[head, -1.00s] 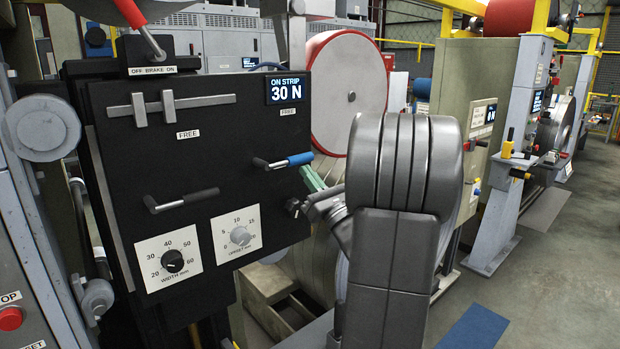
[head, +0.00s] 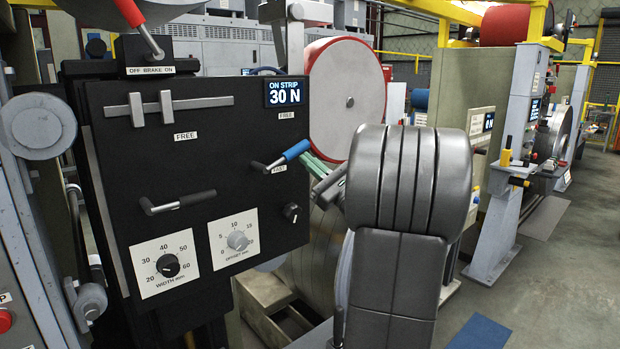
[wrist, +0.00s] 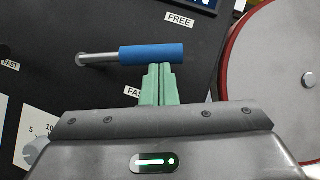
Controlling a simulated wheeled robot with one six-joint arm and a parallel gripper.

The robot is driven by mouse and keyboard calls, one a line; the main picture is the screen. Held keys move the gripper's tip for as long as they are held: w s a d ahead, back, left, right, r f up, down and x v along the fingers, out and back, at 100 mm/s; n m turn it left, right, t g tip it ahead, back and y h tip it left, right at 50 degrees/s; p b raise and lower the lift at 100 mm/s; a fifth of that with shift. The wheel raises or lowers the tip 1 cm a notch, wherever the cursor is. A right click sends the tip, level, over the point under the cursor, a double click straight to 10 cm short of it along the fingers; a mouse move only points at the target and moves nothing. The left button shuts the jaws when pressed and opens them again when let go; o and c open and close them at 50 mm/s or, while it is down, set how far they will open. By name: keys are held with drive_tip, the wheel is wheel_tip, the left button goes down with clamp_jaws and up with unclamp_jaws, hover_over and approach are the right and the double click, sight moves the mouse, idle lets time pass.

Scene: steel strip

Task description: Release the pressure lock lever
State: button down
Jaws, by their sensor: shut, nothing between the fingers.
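The blue-gripped lever (head: 294,151) sits on the black panel below the ON STRIP 30 N display. It slants up to the right from its pivot. A FREE label (head: 287,115) is above it and a FAST label (head: 279,169) just below it. In the wrist view the blue grip (wrist: 152,53) lies across the tips of my gripper (wrist: 160,68). The green fingers are shut together with nothing between them, right under the grip, seemingly touching its underside. In the head view my gripper (head: 309,161) is partly hidden behind my arm.
A black-handled lever (head: 180,201) is lower left on the panel, above the width dial (head: 168,266) and offset dial (head: 236,241). A small black knob (head: 291,212) is below the blue lever. A red-rimmed reel (head: 346,95) stands close behind to the right.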

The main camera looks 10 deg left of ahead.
wheel_tip(320, 180, up, 6)
drive_tip(key=s+a+n+g+h, duration=0.1)
drive_tip(key=s+n+g, duration=0.1)
drive_tip(key=n+g, duration=0.5)
drive_tip(key=shift+a+r+n, duration=0.2)
drive_tip(key=shift+a+n, duration=0.1)
drive_tip(key=shift+n, duration=1.8)
